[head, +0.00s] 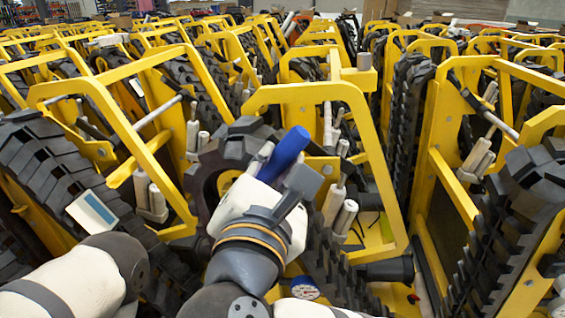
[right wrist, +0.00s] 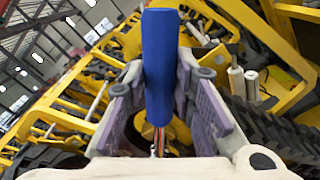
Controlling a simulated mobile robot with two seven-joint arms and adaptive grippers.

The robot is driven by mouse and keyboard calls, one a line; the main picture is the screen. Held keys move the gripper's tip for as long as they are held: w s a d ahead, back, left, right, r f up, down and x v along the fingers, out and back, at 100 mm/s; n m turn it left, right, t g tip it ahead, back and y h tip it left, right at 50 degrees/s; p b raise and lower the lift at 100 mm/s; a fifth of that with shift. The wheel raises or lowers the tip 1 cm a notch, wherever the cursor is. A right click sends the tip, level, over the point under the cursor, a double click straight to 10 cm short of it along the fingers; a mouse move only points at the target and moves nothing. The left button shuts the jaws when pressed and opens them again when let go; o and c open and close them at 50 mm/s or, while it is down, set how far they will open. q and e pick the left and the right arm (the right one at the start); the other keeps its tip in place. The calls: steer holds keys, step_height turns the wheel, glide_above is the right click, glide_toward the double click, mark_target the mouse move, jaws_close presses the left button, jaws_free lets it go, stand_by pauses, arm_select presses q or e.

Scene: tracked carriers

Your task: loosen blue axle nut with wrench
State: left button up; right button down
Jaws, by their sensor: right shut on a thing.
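My right gripper (head: 282,167) is in the middle of the head view, in front of a tracked carrier. It is shut on a blue handle (head: 289,146), which looks like the wrench's. In the right wrist view the blue handle (right wrist: 159,70) stands between the purple-padded fingers of the gripper (right wrist: 160,95). A thin shiny part shows below the handle; the wrench's head cannot be made out. A dark wheel (head: 205,172) of the carrier is just behind and left of the gripper. I cannot make out the blue axle nut. My left gripper is not in view.
Yellow carrier frames (head: 365,125) with black tracks (head: 403,115) crowd every side. Free room is narrow gaps between frames.

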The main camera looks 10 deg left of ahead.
steer(key=shift+a+r, duration=0.2)
steer(key=shift+r, duration=0.3)
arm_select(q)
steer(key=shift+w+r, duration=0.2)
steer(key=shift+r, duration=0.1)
arm_select(e)
steer(key=shift+a+f, duration=0.1)
steer(key=shift+f, duration=0.05)
arm_select(q)
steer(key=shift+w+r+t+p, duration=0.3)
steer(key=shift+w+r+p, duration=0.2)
steer(key=shift+p, duration=0.2)
arm_select(e)
steer(key=shift+a+r+n, duration=0.35)
steer(key=shift+a+n, duration=0.3)
steer(key=shift+n, duration=0.15)
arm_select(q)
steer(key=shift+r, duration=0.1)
